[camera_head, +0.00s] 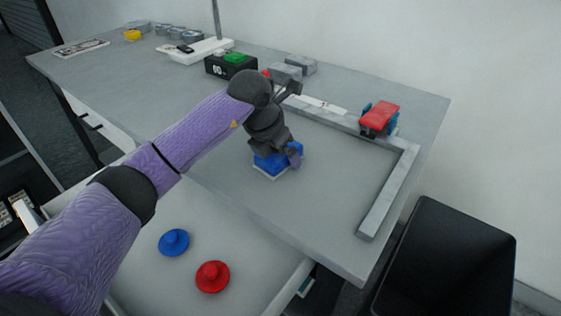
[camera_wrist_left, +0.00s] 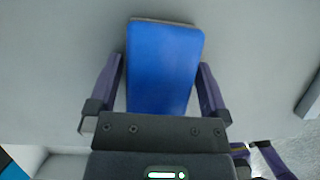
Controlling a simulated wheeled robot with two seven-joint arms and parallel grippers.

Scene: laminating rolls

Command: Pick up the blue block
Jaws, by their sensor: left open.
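The blue block (camera_wrist_left: 162,65) lies on the grey tabletop and shows nearly whole in the left wrist view. In the head view its blue sides (camera_head: 268,164) show under my left gripper (camera_head: 281,158), which hides most of it. The left gripper is open, pointing down, with one purple finger on each side of the block in the left wrist view (camera_wrist_left: 160,75). I cannot tell whether the fingers touch the block.
A grey raised edging (camera_head: 389,190) bounds the right and back of the work area. A red and blue toy-like object (camera_head: 380,117) sits on its corner. An open drawer below holds blue (camera_head: 174,241) and red (camera_head: 212,275) knobbed discs.

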